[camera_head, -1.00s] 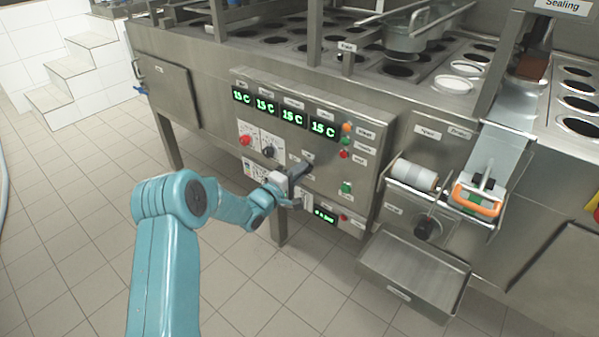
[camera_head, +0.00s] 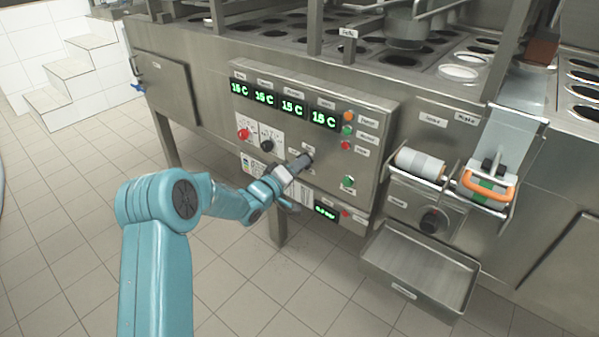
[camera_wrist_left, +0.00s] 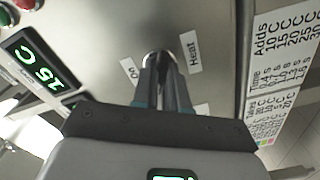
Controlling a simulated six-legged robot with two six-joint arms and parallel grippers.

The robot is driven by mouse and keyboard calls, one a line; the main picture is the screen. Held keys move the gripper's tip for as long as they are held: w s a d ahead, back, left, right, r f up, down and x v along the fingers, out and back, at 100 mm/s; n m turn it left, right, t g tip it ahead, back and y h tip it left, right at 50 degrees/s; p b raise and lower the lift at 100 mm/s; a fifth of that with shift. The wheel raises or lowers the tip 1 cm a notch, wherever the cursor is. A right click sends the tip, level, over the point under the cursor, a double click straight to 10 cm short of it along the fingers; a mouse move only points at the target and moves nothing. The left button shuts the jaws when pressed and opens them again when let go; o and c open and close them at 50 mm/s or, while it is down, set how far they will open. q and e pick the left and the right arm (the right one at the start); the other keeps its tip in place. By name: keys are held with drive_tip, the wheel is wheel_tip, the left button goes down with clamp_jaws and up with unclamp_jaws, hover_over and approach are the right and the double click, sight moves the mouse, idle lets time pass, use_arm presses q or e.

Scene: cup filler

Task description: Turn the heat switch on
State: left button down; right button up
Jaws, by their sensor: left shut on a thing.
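The heat switch (camera_wrist_left: 158,58) is at the fingertips of my left gripper (camera_wrist_left: 165,75) in the left wrist view. Labels reading "Heat" (camera_wrist_left: 190,52) and "On" (camera_wrist_left: 131,72) sit on either side of it. My left gripper is shut on the switch, and its dark fingers hide most of it. In the head view my left gripper (camera_head: 304,160) reaches the lower middle of the steel control panel (camera_head: 330,170), hiding the switch there. My right gripper is not in view.
Green displays (camera_head: 292,109) reading about 15 to 16 C line the panel top. A red knob (camera_head: 243,134) and a black knob (camera_head: 267,144) are left of my gripper. A steel tray (camera_head: 418,270) juts out at the lower right. The tiled floor in front is clear.

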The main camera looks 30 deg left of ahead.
use_arm(q)
drive_tip(key=shift+m+b, duration=4.45)
drive_tip(key=shift+m, duration=1.55)
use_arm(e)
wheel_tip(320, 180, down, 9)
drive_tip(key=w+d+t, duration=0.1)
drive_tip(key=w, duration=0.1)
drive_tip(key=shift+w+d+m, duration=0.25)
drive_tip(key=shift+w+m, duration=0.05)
use_arm(q)
drive_tip(key=c, duration=1.2)
unclamp_jaws()
drive_tip(key=shift+o, duration=0.2)
